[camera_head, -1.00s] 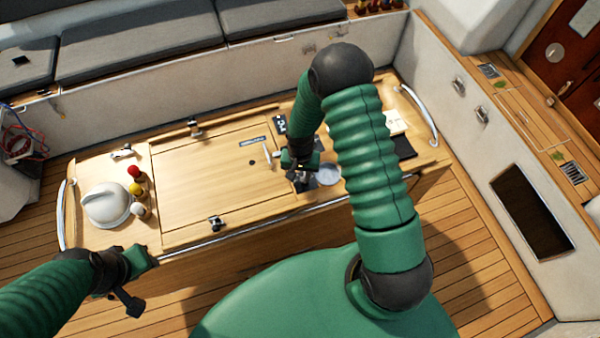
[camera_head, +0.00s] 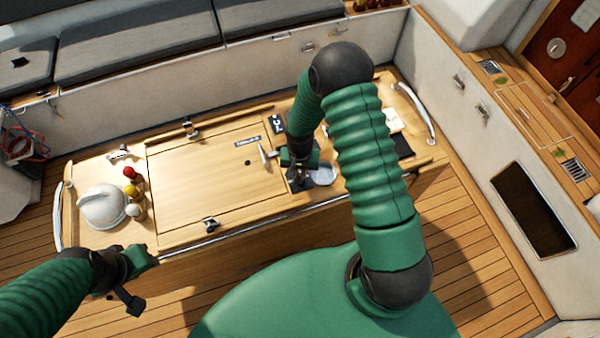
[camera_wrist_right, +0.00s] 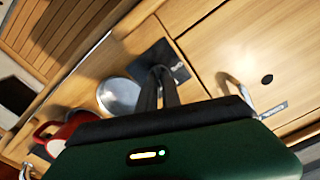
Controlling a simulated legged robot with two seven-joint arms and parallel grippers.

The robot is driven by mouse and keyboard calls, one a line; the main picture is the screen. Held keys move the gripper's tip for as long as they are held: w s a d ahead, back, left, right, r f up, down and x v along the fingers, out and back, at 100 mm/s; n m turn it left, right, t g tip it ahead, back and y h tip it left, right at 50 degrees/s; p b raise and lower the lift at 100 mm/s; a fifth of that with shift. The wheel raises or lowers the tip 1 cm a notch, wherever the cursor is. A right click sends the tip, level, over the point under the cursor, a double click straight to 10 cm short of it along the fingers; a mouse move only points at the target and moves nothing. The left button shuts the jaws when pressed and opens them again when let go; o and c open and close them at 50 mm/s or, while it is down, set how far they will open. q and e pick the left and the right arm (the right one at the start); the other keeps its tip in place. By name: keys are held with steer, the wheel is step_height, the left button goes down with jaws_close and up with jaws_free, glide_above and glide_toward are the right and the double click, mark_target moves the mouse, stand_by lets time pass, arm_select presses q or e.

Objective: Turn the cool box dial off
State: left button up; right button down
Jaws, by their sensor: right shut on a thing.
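The dark square dial plate (camera_wrist_right: 150,57) with pale markings shows in the right wrist view. It also shows in the head view (camera_head: 301,185), on the wooden table top just right of the large lid. My right gripper (camera_wrist_right: 164,72) reaches down onto this plate, its two dark fingers close together and shut on the dial. The dial itself is hidden between the fingertips, so its setting cannot be read. In the head view the right gripper (camera_head: 299,173) is small and partly shaded. My left gripper (camera_head: 142,258) hangs low in front of the table's left end; its jaws are unclear.
The wooden lid (camera_head: 200,185) has a small pale lever (camera_head: 263,152) beside my right gripper. A round metal dish (camera_head: 323,174) lies close on the other side. A white domed object (camera_head: 101,206) and capped bottles (camera_head: 131,190) stand left. A rail (camera_head: 417,110) edges the right end.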

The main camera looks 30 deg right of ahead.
steer(key=shift+s, duration=0.2)
steer(key=shift+a+f+n, duration=0.1)
steer(key=shift+a+n, duration=0.1)
steer(key=shift+n, duration=0.8)
steer(key=n+b, duration=0.1)
steer(key=n, duration=0.7)
steer(key=shift+n+b, duration=0.3)
steer(key=shift+n, duration=0.1)
steer(key=n, duration=0.4)
steer(key=shift+n, duration=0.3)
arm_select(q)
steer(key=shift+a+f+p, duration=0.4)
steer(key=shift+a+p, duration=0.05)
steer(key=shift+p, duration=0.1)
arm_select(e)
steer(key=shift+d+n, duration=0.1)
steer(key=shift+n, duration=2.1)
steer(key=shift+r, duration=0.2)
